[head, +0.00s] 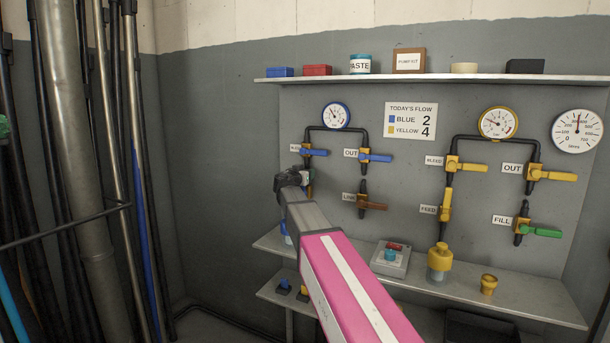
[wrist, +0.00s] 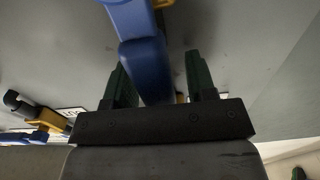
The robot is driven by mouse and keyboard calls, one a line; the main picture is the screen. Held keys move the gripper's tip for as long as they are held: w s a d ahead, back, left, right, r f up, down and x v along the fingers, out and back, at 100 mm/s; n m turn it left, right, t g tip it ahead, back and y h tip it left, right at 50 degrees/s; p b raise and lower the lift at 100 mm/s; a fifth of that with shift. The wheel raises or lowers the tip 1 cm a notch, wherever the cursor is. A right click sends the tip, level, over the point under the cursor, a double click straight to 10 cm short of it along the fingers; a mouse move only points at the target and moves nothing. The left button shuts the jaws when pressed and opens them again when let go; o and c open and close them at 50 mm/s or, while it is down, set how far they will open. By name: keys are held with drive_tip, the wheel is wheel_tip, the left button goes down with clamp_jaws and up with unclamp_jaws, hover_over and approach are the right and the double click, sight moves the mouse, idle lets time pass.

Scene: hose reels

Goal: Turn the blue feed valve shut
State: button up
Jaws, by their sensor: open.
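On the grey panel, the blue circuit has a blue-ringed gauge (head: 336,115). Below it are a blue-handled bleed valve (head: 314,152) and a blue-handled OUT valve (head: 375,157), both with handles sideways. The spot below the bleed valve, where a feed valve would sit, is hidden behind my gripper (head: 292,178) in the head view. In the wrist view my gripper (wrist: 160,78) is open. A long blue handle (wrist: 142,60) lies between its dark green fingers, nearer the left one. I cannot tell whether it touches that finger.
A brown-handled LINE valve (head: 372,205) is right of my gripper. The yellow circuit's feed valve (head: 445,208) has its handle upright. A shelf (head: 540,306) below holds a button box (head: 390,259) and a yellow-capped container (head: 439,262). Poles and pipes (head: 75,120) stand at the left.

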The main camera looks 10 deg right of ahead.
drive_tip(key=shift+c, duration=0.3)
clamp_jaws()
